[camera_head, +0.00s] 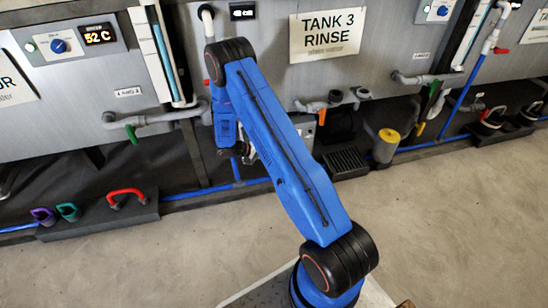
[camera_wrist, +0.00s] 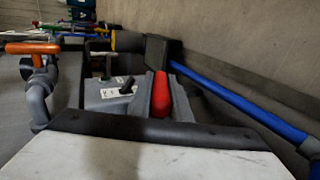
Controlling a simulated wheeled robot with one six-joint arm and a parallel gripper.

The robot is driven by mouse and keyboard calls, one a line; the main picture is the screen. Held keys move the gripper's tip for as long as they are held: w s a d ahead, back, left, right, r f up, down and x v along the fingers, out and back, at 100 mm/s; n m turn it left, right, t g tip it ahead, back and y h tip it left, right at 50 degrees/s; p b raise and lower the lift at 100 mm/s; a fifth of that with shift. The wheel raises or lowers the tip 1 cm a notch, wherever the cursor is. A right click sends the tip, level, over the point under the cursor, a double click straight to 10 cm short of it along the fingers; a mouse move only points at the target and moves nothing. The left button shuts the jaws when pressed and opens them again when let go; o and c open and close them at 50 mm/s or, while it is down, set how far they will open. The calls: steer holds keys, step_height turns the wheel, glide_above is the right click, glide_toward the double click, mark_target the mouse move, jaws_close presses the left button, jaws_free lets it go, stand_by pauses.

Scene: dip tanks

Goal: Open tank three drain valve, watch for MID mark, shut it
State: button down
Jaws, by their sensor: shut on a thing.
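The TANK 3 RINSE sign (camera_head: 327,35) hangs on the grey tank front. Below it, an orange valve handle (camera_head: 322,117) sits on a grey pipe. In the wrist view an orange handle (camera_wrist: 32,48) stands on grey pipework at the left, apart from my gripper. My gripper (camera_wrist: 160,92) shows as grey jaws shut around a red bar-shaped piece (camera_wrist: 161,97); I cannot tell what the piece belongs to. In the head view my gripper is mostly hidden by my blue arm. A pale sight tube (camera_head: 470,35) stands right of the sign; no MID mark is readable.
A grey box with a black switch (camera_wrist: 115,95) is just beyond the jaws. A blue pipe (camera_wrist: 240,105) runs along the floor.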

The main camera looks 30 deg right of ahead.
steer(key=h, duration=0.2)
steer(key=g+h, duration=0.1)
steer(key=h, duration=0.2)
steer(key=shift+r+g, duration=0.15)
steer(key=shift+g, duration=0.15)
steer(key=shift+s, duration=0.1)
stand_by(0.3)
steer(key=c, duration=1.6)
jaws_free()
steer(key=shift+c, duration=0.2)
steer(key=shift+r, duration=0.1)
steer(key=v, duration=1.7)
steer(key=shift+a+f, duration=0.2)
steer(key=shift+f, duration=0.2)
